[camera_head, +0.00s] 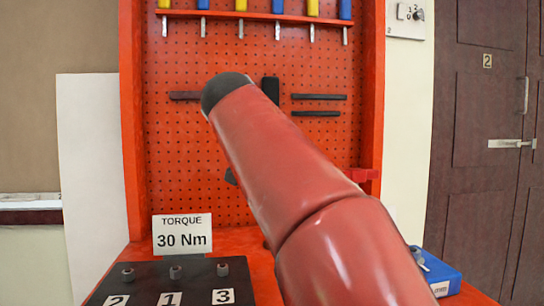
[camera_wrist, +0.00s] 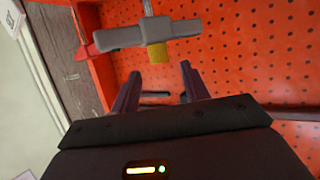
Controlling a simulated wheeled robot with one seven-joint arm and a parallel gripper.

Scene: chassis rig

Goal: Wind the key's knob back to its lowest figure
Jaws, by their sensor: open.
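A grey T-shaped tool (camera_wrist: 132,36) with a yellow end piece (camera_wrist: 157,53) shows at the top of the wrist view, in front of the orange pegboard. A thin grey shaft runs up from it out of view. I cannot tell for sure that it is the key, and no figures are readable on it. My gripper (camera_wrist: 160,72) is open and empty, its two dark fingers pointing towards the tool, apart from it. In the head view my arm hides the gripper and this tool. A sign (camera_head: 182,234) reads "TORQUE 30 Nm".
A black board (camera_head: 140,284) at lower left holds sockets by labels 2, 1 and 3. A blue case (camera_head: 440,274) lies at lower right. Screwdrivers (camera_head: 278,10) hang along the top rack. A dark door (camera_head: 482,190) stands at right.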

